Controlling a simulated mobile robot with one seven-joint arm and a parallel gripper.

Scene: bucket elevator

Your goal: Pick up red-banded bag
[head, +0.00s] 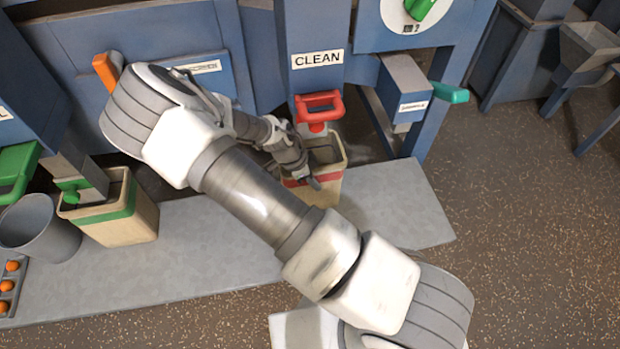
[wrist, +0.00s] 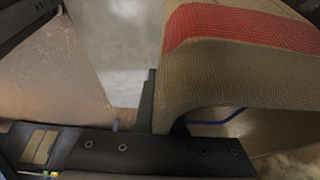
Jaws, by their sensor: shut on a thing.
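The red-banded bag (head: 327,193) is a tan, open-topped bag standing upright on the grey platform under the spout marked CLEAN. My gripper (head: 311,183) reaches it from the left and is shut on it near the rim at its front; my arm hides part of its left side. In the wrist view the bag (wrist: 215,85) fills the right side, with its red woven band at the top and a dark finger against its edge. The exact grip of the second finger is hard to make out.
A red handle (head: 318,107) sits just above the bag. A green-banded bag (head: 118,225) and a grey bucket (head: 40,230) stand at left. A teal handle (head: 449,92) juts out at right. The grey platform (head: 400,215) is clear right of the bag.

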